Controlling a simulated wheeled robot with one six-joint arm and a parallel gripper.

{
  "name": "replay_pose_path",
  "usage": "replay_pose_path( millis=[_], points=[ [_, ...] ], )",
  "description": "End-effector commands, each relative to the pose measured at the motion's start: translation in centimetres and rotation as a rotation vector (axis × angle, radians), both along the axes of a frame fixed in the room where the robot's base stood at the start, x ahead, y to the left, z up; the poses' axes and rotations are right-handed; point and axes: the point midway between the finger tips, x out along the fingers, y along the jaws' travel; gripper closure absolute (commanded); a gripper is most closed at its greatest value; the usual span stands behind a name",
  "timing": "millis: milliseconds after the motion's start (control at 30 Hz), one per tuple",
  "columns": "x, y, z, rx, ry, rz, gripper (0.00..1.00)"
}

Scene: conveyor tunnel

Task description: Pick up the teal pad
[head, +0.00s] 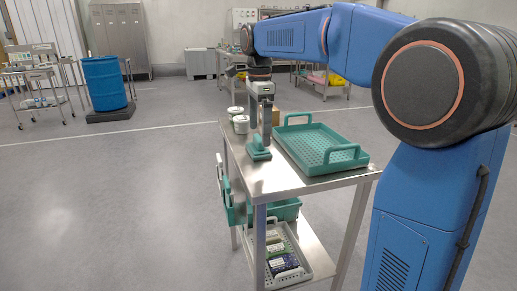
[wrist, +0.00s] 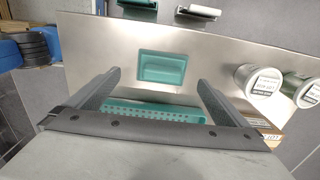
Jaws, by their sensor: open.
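The teal pad (head: 258,149) is a small block with a raised grip, lying flat on the steel table top near its left edge. In the wrist view the pad (wrist: 162,68) lies beyond my fingertips, roughly centred between them. My gripper (head: 266,133) is open and points down over the table at the pad. In the wrist view my gripper (wrist: 159,80) has its two fingers wide apart with nothing held between them. In the head view a finger overlaps the pad's right side; I cannot tell whether they touch.
A teal perforated tray (head: 349,164) with raised handles stands right of the pad. It also shows in the wrist view (wrist: 155,112). White-lidded jars (head: 241,125) and a brown box (head: 275,117) stand at the table's far end. Bare steel (head: 262,180) lies in front of the pad.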

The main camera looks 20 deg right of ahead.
Motion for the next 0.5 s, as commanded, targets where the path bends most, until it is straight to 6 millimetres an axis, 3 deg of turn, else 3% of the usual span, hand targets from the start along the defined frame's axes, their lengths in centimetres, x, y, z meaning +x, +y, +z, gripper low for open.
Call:
replay_pose_path(
  millis=[333, 500],
  points=[
    [0.4, 0.1, -4.1, 0.000, 0.002, 0.000, 0.00],
    [0.4, 0.1, -5.1, 0.000, 0.001, 0.000, 0.00]
  ],
)
